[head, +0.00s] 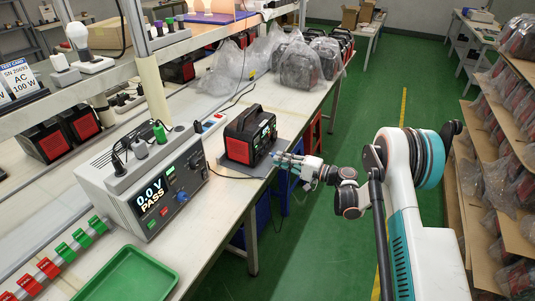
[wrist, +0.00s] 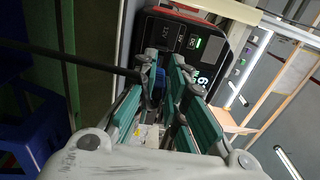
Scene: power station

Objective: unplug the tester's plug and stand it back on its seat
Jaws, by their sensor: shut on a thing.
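The tester (head: 150,196) is a pale box on the bench at left, with a display reading "0.0 V PASS". A rack on its top holds a green (head: 159,132), a grey (head: 140,148) and a black plug (head: 117,164); the plug's own seat cannot be picked out. The black and red power station (head: 250,137) stands right of it, its panel (wrist: 196,43) facing my gripper (head: 283,161). My gripper is shut on the plug (wrist: 158,84), a dark blue piece mostly hidden between the fingers, close to the panel. I cannot tell whether its pins are in the socket.
A black cable (head: 232,204) runs over the bench edge toward my gripper. A green tray (head: 130,276) lies in front of the tester. Bagged power stations (head: 300,65) stand farther back. A shelf (head: 165,43) overhangs the bench. The green aisle (head: 325,235) is clear.

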